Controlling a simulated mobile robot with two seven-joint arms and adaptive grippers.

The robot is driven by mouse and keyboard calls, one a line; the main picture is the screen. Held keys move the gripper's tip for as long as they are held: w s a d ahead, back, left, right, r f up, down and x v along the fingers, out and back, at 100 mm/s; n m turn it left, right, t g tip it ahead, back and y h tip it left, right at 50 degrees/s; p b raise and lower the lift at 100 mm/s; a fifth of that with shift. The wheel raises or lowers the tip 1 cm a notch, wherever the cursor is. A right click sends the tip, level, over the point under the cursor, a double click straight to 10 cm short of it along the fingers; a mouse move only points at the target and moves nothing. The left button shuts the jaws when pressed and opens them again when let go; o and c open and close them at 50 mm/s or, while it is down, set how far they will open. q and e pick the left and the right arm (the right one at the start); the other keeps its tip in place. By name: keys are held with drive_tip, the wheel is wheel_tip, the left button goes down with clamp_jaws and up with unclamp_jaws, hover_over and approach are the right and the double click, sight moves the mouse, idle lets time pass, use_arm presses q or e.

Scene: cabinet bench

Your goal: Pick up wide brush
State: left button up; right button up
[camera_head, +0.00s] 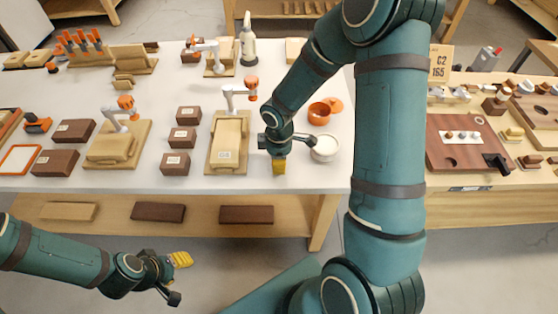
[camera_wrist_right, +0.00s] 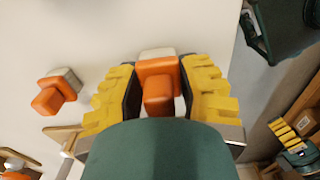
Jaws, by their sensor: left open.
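An orange block-like piece with a pale end, perhaps the wide brush (camera_wrist_right: 158,82), lies between the yellow fingers of my right gripper (camera_wrist_right: 160,88) in the right wrist view. The fingers flank it closely on both sides; I cannot tell whether they grip it. In the head view my right gripper (camera_head: 279,166) points down near the bench's front edge, and its arm hides that piece. A similar orange and pale piece (camera_wrist_right: 56,91) lies farther in on the white surface. My left gripper (camera_head: 180,260) is open and empty, low in front of the bench.
On the white bench (camera_head: 170,100), a white bowl (camera_head: 325,149) stands just right of my right gripper, with an orange pot (camera_head: 319,113) behind it. A wooden clamp fixture (camera_head: 228,142) stands to its left. Brown boxes (camera_head: 175,163) stand farther left. A lower shelf (camera_head: 110,227) holds blocks.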

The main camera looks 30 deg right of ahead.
idle(0.3)
wheel_tip(320, 180, up, 10)
drive_tip(key=p, duration=0.3)
drive_tip(key=o, duration=0.4)
drive_tip(key=shift+c, duration=1.6)
